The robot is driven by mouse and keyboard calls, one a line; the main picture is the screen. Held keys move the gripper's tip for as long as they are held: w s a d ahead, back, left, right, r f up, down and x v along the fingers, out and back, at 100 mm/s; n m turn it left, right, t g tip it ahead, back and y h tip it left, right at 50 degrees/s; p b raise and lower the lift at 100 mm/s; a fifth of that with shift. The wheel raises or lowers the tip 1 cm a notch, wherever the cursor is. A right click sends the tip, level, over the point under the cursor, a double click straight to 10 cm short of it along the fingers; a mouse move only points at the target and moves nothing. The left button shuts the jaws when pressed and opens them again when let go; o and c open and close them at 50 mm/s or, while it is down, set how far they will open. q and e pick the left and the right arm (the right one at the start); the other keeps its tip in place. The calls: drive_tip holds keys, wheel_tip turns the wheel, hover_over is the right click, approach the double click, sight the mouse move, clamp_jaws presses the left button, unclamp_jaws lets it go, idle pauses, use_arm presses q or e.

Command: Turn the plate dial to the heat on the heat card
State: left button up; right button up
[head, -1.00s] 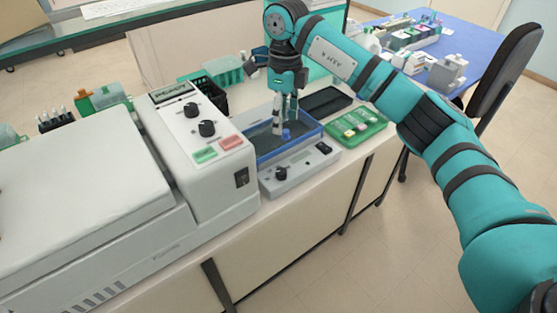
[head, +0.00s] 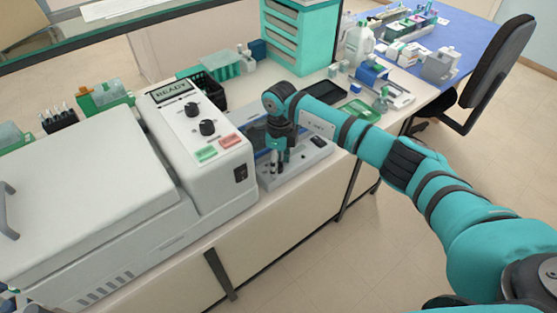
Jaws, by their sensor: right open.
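The hot plate (head: 309,158) is a low grey unit on the bench, right of the big white machine, with a switch (head: 319,141) at its front right. My right gripper (head: 277,169) points down over the front left of this unit, where its dial is. Its fingers are open and seem to stand around or just over the dial, which they largely hide. I cannot tell whether they touch it. I cannot make out a heat card. My left gripper does not show.
The white machine (head: 75,180) with a READY display (head: 172,90) and two black knobs stands close on the left. A green tray (head: 361,110) and a dark tray (head: 324,93) lie behind my right forearm. A teal drawer cabinet (head: 300,38) stands at the back.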

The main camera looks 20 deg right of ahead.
clamp_jaws()
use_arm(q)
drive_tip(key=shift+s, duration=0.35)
